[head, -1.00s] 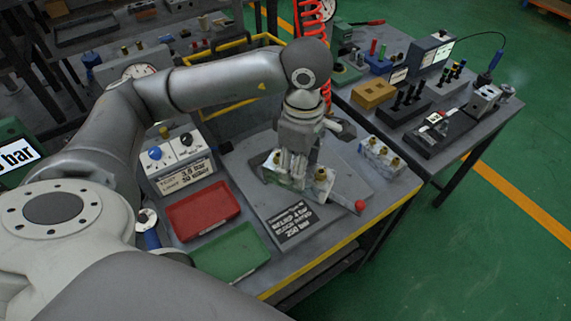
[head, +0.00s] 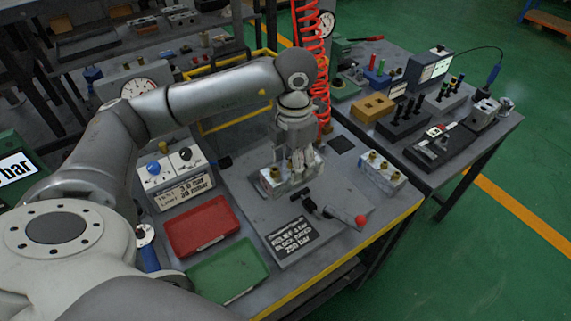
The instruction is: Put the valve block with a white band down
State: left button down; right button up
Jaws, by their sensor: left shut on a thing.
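My left gripper (head: 299,164) points down over the grey test plate and is shut on a silver valve block (head: 271,180) with brass fittings. The fingers cover the block's middle, and I cannot make out a white band on it. The block is close over the rear of the plate (head: 258,212); I cannot tell if it touches. A second valve block (head: 382,174) with brass fittings stands on the bench to the right. My right gripper is not in view.
A black clamp (head: 311,204) and a red-knobbed lever (head: 361,220) are in front of the held block. A red tray (head: 201,226) and green tray (head: 229,269) lie at left, by a gauge box (head: 178,172). A red coiled hose (head: 323,75) hangs behind the gripper.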

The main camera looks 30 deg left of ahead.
pick_arm(q)
jog(key=w+a+f, duration=0.2)
jog(key=w+a+f+p, duration=0.1)
jog(key=w+a+f, duration=0.1)
jog(key=f, duration=0.1)
jog(key=w+a+f+p, duration=0.1)
jog(key=w+a+f, duration=0.1)
jog(key=shift+w+a+f, duration=0.15)
jog(key=shift+w+f, duration=0.15)
jog(key=shift+f, duration=0.1)
notch_tip(320, 180, down, 2)
jog(key=shift+p, duration=0.85)
jog(key=shift+f, duration=0.45)
jog(key=shift+f, duration=0.1)
jog(key=shift+f, duration=0.1)
jog(key=c, duration=0.6)
grip_release()
jog(key=shift+s, duration=0.15)
jog(key=shift+c, duration=0.2)
